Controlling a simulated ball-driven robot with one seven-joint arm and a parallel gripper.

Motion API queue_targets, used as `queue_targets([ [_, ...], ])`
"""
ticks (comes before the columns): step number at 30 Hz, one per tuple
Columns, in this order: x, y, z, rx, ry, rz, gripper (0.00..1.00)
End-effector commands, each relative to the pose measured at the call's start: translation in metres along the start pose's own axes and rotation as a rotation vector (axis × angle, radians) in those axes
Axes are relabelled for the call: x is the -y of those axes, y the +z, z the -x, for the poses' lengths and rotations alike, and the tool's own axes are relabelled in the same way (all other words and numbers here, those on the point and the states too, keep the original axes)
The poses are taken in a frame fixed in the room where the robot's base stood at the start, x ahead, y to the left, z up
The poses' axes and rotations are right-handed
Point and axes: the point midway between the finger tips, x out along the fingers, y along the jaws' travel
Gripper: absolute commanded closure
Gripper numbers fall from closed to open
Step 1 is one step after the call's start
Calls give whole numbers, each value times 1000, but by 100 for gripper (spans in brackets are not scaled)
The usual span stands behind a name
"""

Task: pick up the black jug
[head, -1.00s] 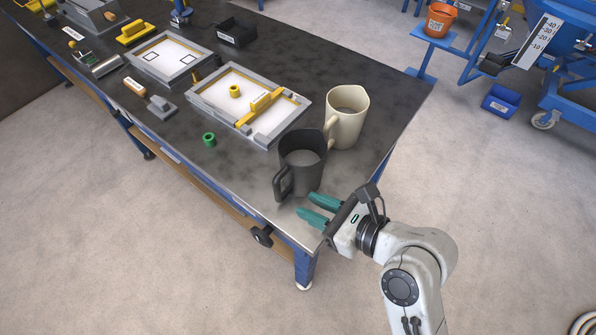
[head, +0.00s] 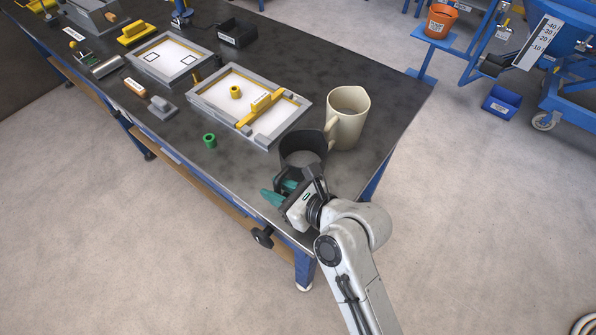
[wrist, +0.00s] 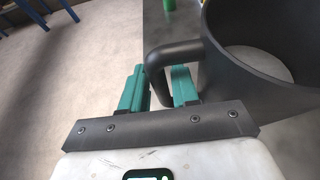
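The black jug (head: 302,150) stands upright near the table's front right corner, partly hidden behind my gripper (head: 281,191) in the head view. In the wrist view my gripper (wrist: 160,82) is open, with its teal fingers on either side of the black jug's handle (wrist: 158,64). The right finger is inside the handle loop and the left finger is outside it. A gap shows between the left finger and the handle; contact on the right side cannot be told. The jug's dark body (wrist: 235,85) is close on the right.
A cream jug (head: 347,118) stands right behind the black jug. A grey-framed tray (head: 197,100) with yellow parts lies to the left, and a green ring (head: 209,140) sits on the bare tabletop. A black clamp knob (head: 262,237) sticks out at the table's front edge.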

Motion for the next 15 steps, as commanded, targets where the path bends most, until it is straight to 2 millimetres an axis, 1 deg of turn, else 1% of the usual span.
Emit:
queue_targets([
  [4,0,0,0,0,0,0,70],
  [5,0,0,0,0,0,0,72],
  [13,0,0,0,0,0,1,98],
  [15,0,0,0,0,0,1,100],
])
